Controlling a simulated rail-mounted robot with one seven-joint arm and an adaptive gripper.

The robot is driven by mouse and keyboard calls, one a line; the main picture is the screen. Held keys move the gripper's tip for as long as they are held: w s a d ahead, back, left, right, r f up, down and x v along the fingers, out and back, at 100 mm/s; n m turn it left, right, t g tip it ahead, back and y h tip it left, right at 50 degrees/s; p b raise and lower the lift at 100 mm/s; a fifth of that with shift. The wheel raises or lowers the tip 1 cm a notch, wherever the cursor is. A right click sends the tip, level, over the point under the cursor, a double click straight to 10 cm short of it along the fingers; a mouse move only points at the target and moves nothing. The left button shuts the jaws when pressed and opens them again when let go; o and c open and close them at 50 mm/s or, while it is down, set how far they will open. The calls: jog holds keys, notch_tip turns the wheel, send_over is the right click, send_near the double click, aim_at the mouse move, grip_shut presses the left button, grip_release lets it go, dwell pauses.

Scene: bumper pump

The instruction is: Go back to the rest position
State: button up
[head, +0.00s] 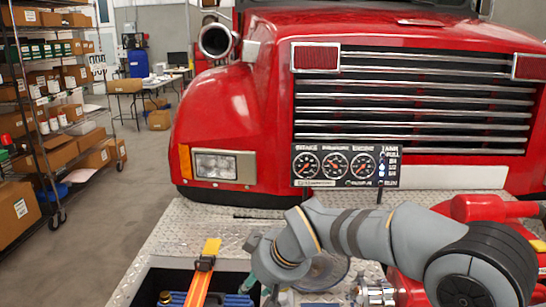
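My grey arm comes in from the lower right, reaches left over the diamond-plate bumper deck (188,222) and bends down at the wrist. My gripper (268,284) is at the bottom edge of the head view, low and partly hidden by the arm. Its fingers cannot be made out, so I cannot tell if it is open or holds anything. It is just right of an open dark compartment (165,278) in the deck.
A gauge panel (345,167) stands behind my arm, before the red truck (222,110). Red pump parts (480,207) are at right. Shelves (42,110) stand far left; the floor between is clear.

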jog(key=w+d+m+h, duration=0.1)
jog(key=d+m, duration=0.2)
jog(key=d, duration=1.3)
jog(key=shift+d+f+m+t, duration=0.3)
jog(key=shift+f, duration=0.15)
jog(key=shift+a, duration=0.1)
